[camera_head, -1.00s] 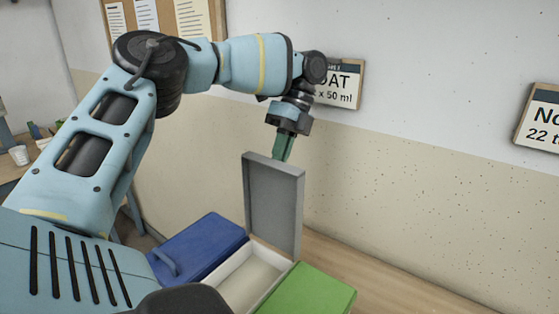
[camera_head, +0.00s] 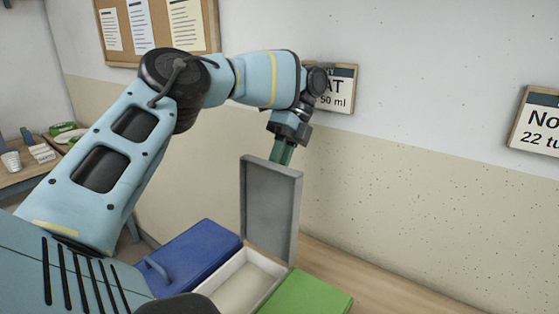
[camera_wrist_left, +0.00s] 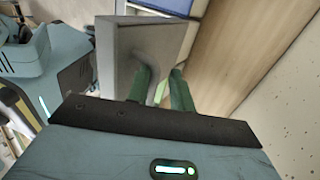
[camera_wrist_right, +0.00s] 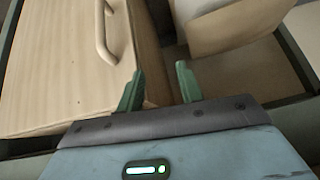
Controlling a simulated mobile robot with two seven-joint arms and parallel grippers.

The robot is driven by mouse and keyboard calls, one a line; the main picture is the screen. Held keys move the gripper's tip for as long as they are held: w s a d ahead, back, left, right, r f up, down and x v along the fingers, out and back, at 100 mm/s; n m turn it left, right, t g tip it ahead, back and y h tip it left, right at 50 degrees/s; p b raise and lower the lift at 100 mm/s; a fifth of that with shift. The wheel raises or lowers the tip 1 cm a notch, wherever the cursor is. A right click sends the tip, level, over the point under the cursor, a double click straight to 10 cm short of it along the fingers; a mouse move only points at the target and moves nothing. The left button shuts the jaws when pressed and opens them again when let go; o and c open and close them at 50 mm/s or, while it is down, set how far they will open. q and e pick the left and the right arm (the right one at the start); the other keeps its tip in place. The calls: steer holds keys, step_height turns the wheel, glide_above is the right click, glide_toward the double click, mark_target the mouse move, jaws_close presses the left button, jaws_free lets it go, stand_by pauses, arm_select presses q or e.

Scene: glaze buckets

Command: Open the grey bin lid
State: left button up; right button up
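The grey bin lid (camera_head: 271,208) stands about upright at the back of its open bin (camera_head: 268,262), whose pale inside shows. It also fills the upper middle of the left wrist view (camera_wrist_left: 115,50). My left gripper (camera_head: 281,153) is behind the lid's upper part, its fingertips partly hidden by the lid. In the left wrist view its two green fingers (camera_wrist_left: 160,82) are apart, close to the lid's handle side. Part of the grey handle seems to lie between or beside them; contact is unclear. My right gripper (camera_wrist_right: 160,78) is open and empty, above a wooden surface.
A blue-lidded bin (camera_head: 195,255) stands left of the grey one and a green-lidded bin (camera_head: 308,293) right of it. The wall is close behind. A wooden panel with a handle (camera_wrist_right: 104,35) is near my right gripper.

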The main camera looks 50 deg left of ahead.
arm_select(q)
steer(key=shift+o, duration=0.7)
steer(key=shift+a, duration=0.15)
steer(key=shift+r, duration=0.1)
steer(key=shift+r, duration=0.2)
arm_select(e)
steer(key=shift+w, duration=0.1)
